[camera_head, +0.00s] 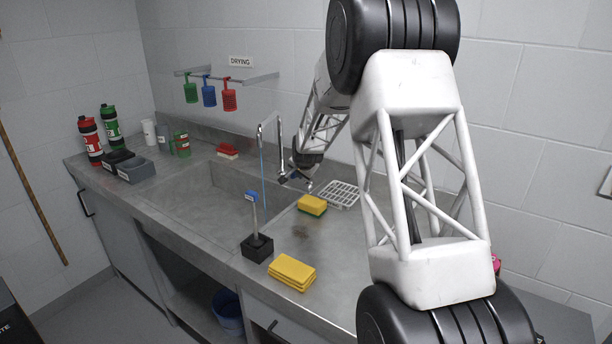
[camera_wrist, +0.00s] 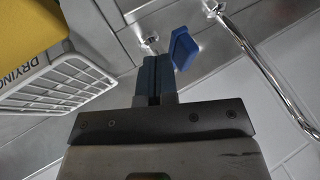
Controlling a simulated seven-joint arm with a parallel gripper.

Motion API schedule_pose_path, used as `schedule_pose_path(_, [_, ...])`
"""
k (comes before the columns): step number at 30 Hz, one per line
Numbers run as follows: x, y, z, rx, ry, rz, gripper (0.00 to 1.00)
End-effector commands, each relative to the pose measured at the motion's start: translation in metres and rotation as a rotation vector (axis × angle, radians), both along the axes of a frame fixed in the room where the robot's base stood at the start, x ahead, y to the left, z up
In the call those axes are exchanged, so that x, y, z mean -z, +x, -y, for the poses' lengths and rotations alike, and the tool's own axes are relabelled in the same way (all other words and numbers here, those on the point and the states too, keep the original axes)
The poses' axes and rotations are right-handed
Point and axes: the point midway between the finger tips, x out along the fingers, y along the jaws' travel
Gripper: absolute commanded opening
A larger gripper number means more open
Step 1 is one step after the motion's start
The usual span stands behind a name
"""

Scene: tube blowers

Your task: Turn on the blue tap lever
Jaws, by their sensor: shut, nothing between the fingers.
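The chrome tap (camera_head: 271,128) stands at the back edge of the sink, its spout arched over the basin. A thin pale-blue streak, which looks like water, hangs below the spout. In the wrist view the blue tap lever (camera_wrist: 184,48) is just right of my fingertips, and the chrome tap pipe (camera_wrist: 262,65) curves past further right. My gripper (camera_wrist: 155,60) is shut and empty, its blue-grey fingers together beside the lever. I cannot tell whether they touch it. In the head view my gripper (camera_head: 284,181) is small beside the tap base, and the lever is not clearly visible.
A white drying rack (camera_head: 343,194) and a yellow-green sponge (camera_head: 312,204) lie close to my gripper. Nearer are a black block with a blue-topped post (camera_head: 257,247) and stacked yellow sponges (camera_head: 292,271). Bottles (camera_head: 91,140) stand far left. The basin (camera_head: 185,203) is open.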

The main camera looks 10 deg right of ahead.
Motion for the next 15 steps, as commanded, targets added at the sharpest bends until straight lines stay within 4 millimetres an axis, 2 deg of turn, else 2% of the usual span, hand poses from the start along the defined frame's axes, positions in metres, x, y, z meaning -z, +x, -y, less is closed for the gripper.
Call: schedule_pose_path(15, [-0.0006,0.0072,-0.0055,0.000,-0.001,0.001,0.00])
